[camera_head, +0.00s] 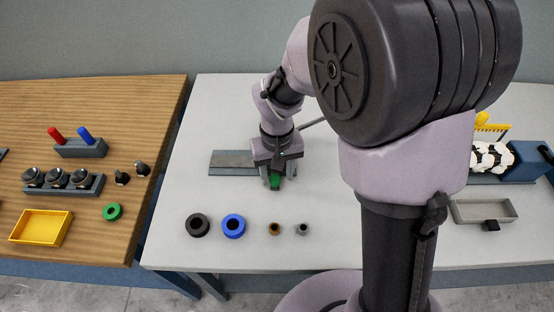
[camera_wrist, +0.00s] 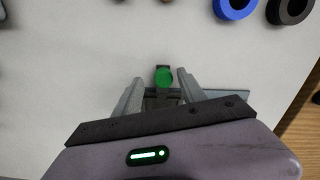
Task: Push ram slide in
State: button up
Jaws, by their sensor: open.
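The ram slide shows as a green round end (camera_wrist: 164,77) on a dark block in the wrist view. The green part also shows in the head view (camera_head: 276,181), just below my gripper (camera_head: 273,178). A flat grey base (camera_head: 228,158) lies on the white table and sticks out to the left of my gripper. In the wrist view my gripper (camera_wrist: 160,76) is open, with one finger on each side of the green end. I cannot tell whether either finger touches it. My gripper hides most of the slide and base.
A black ring (camera_head: 197,225), a blue ring (camera_head: 233,227) and two small bushings (camera_head: 274,229) lie in front on the white table (camera_head: 180,252). A grey tray (camera_head: 462,213) is at right. My arm covers the centre right. A wooden table (camera_head: 80,225) with parts stands left.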

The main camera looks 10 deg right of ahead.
notch_tip(320, 180, up, 17)
jog(key=p, duration=0.6)
jog(key=shift+f, duration=0.2)
jog(key=s+d+r+m+t+y+b, duration=0.1)
jog(key=s+d+r+m+t+b, duration=0.1)
jog(key=s, duration=0.6)
jog(key=s+d+r+m+t+y+b, duration=0.1)
jog(key=s+d+r+m+t, duration=0.1)
jog(key=s, duration=0.5)
jog(key=shift+s+d+r+m+t+b, duration=0.25)
jog(key=shift+s+r+m+t+b, duration=0.15)
jog(key=shift+m+t, duration=0.5)
